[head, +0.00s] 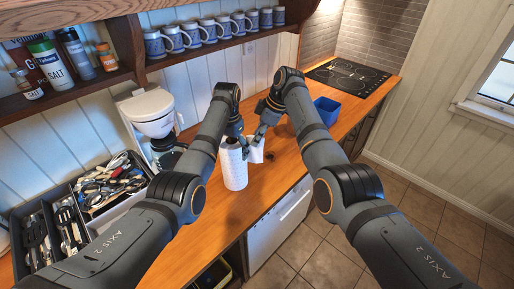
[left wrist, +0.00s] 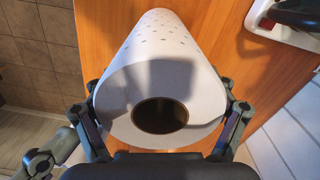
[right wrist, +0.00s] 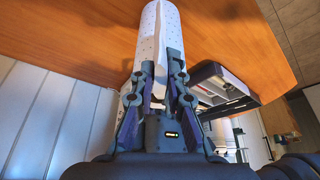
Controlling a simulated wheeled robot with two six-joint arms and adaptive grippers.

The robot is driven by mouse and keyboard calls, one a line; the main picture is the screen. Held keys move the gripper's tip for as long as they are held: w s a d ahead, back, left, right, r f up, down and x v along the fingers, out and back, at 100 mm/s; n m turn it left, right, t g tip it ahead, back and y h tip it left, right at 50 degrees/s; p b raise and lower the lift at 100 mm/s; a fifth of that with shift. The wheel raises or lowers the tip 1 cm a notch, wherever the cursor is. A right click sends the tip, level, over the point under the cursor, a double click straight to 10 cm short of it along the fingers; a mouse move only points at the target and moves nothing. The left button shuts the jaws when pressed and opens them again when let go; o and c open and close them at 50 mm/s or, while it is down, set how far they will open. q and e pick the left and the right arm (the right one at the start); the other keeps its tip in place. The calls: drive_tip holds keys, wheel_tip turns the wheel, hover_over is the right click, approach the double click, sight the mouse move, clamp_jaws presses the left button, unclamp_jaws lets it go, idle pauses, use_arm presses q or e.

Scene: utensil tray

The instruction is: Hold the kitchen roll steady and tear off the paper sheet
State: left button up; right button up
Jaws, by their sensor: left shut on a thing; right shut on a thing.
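The white kitchen roll (head: 234,170) stands upright on the wooden counter. The left wrist view looks down on its top end (left wrist: 160,80) and the dark core hole. My left gripper (head: 234,138) is shut around the top of the roll, with a finger on each side in the left wrist view (left wrist: 165,108). The paper sheet (head: 256,152) hangs at the roll's right side. My right gripper (head: 262,134) is shut on this sheet. In the right wrist view its fingers (right wrist: 160,85) lie close together with white paper between them; the roll shows behind.
A utensil tray (head: 92,208) full of cutlery stands at the left, near a white appliance (head: 150,110). A blue container (head: 327,110) and a black hob (head: 347,76) are farther right. A shelf with several mugs (head: 210,30) runs above. The counter before the roll is clear.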

wheel_tip(320, 180, up, 6)
drive_tip(key=shift+f, duration=0.25)
use_arm(q)
drive_tip(key=o, duration=1.1)
drive_tip(key=shift+r, duration=0.15)
wheel_tip(320, 180, up, 12)
drive_tip(key=shift+f, duration=0.25)
